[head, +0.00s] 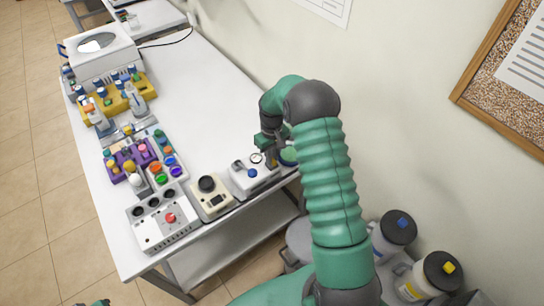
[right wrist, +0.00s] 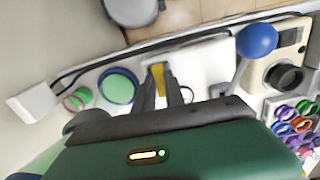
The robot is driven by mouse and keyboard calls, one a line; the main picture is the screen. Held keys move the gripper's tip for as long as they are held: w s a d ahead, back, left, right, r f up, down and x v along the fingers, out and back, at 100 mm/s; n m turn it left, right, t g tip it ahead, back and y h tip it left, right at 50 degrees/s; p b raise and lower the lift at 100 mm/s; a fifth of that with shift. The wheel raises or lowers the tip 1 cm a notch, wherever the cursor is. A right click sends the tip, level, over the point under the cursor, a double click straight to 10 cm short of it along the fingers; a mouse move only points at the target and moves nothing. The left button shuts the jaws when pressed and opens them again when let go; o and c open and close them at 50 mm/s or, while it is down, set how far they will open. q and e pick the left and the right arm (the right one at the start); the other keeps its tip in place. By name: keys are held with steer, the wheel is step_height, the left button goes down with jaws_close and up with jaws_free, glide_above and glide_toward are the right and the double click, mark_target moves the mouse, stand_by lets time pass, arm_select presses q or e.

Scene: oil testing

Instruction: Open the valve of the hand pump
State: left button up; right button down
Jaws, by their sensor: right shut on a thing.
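The hand pump (head: 250,176) is a white unit with a small gauge and a blue ball knob, near the right edge of the white table. In the right wrist view its white body (right wrist: 205,62) lies beyond my fingers, with the blue knob (right wrist: 257,40) on a lever to the right. My right gripper (head: 270,157) is at the pump's far right side. In the right wrist view its fingers (right wrist: 165,88) are shut on a narrow yellow part, seemingly the valve (right wrist: 158,74). The fingers partly hide it. A small piece of my left arm shows at the head view's bottom edge.
A beige device with a black knob (head: 207,184) stands left of the pump, then a white box with a red button (head: 168,219). A round green-and-blue item (right wrist: 118,87) lies close to my right fingers. The wall is close on the right. The table's middle is clear.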

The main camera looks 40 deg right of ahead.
steer(key=shift+w+r+n, duration=0.15)
steer(key=shift+w+n, duration=0.15)
steer(key=shift+n, duration=0.1)
